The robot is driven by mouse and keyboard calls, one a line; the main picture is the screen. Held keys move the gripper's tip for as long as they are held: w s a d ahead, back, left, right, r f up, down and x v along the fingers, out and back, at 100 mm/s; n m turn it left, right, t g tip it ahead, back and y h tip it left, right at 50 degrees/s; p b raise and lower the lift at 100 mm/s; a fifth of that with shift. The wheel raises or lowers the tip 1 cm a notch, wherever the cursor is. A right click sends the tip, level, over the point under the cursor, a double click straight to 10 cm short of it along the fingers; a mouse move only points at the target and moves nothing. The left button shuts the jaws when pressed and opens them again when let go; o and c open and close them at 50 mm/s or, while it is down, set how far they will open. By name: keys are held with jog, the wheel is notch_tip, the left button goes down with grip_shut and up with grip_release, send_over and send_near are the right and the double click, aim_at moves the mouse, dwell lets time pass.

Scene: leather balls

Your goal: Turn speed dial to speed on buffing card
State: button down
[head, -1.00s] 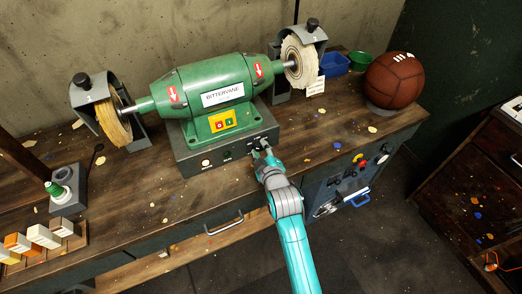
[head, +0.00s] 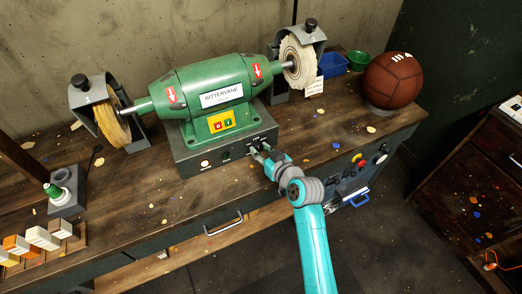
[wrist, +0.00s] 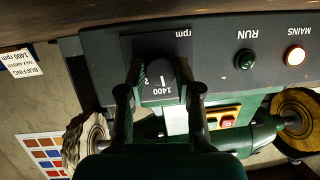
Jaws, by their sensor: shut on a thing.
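The speed dial (wrist: 158,78) is a dark knob with a white line, on the grey front panel (wrist: 95,75) of the green buffing machine (head: 205,90). My gripper (wrist: 160,92) is shut on it, one finger on each side; in the head view the gripper (head: 262,153) covers most of the dial. In the wrist view the white line runs up and down, with the figure 1400 just below it. Another figure at the left is partly hidden by a finger.
The MAINS lamp (wrist: 295,55) glows and the RUN lamp (wrist: 245,60) is dark green. Buffing wheels stand at the machine's left (head: 112,122) and right (head: 298,62). A leather ball (head: 393,80) rests at the bench's right end.

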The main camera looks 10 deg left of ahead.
jog(key=shift+m+y, duration=0.3)
jog(key=shift+m, duration=0.1)
dwell(0.4)
jog(key=c, duration=0.8)
grip_release()
jog(key=v, duration=1.2)
jog(key=shift+d, duration=0.15)
